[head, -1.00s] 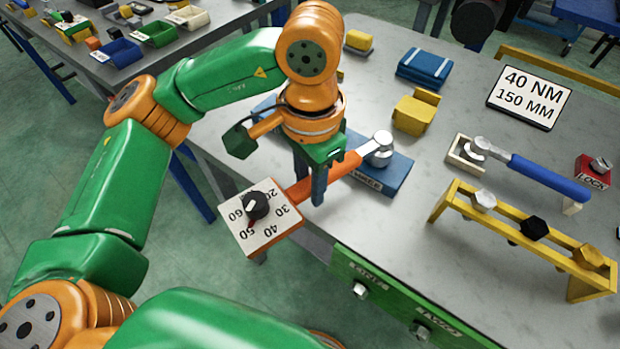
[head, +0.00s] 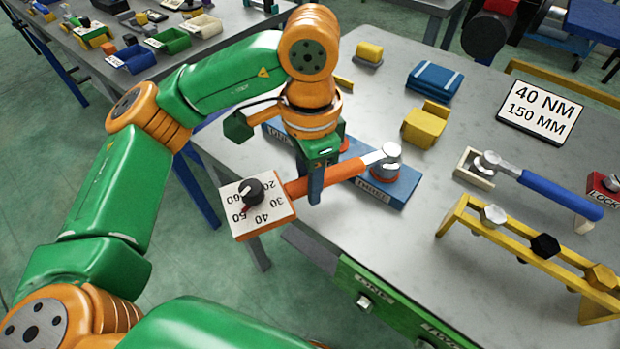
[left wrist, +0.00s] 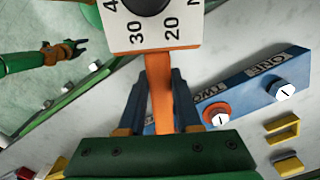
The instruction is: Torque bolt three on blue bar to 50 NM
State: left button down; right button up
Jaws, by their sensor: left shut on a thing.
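My left gripper (head: 317,180) is shut on the orange handle of a torque wrench (head: 335,175). The wrench's square dial plate (head: 264,216) carries numbers including 50 and 60, with a black knob and a red pointer at about 50. Its silver head sits over the bolt at the near end of the blue bar (head: 395,187), by a label that looks like THREE. In the left wrist view the bar (left wrist: 235,93) shows labels ONE and TWO, with a bolt (left wrist: 282,88) by ONE and an orange-ringed bolt (left wrist: 215,114) by TWO. My right gripper (left wrist: 66,50) appears small in the left wrist view; its jaws are unclear.
A blue-handled wrench (head: 550,190) lies right, near a yellow bar with several bolts (head: 535,255). A sign (head: 541,108) reads 40 NM, 150 MM. A green bar (head: 385,312) lines the near edge.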

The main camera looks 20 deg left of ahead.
pick_arm(q)
jog(key=shift+w+a+m, duration=0.5)
jog(key=shift+w+m, duration=0.1)
jog(key=shift+w, duration=0.05)
jog(key=shift+s+d, duration=0.1)
jog(key=shift+s+d+n, duration=0.15)
jog(key=shift+s+n, duration=0.05)
jog(key=shift+n, duration=0.1)
jog(key=shift+r, duration=0.1)
notch_tip(320, 180, up, 6)
jog(key=p, duration=0.5)
dwell(0.3)
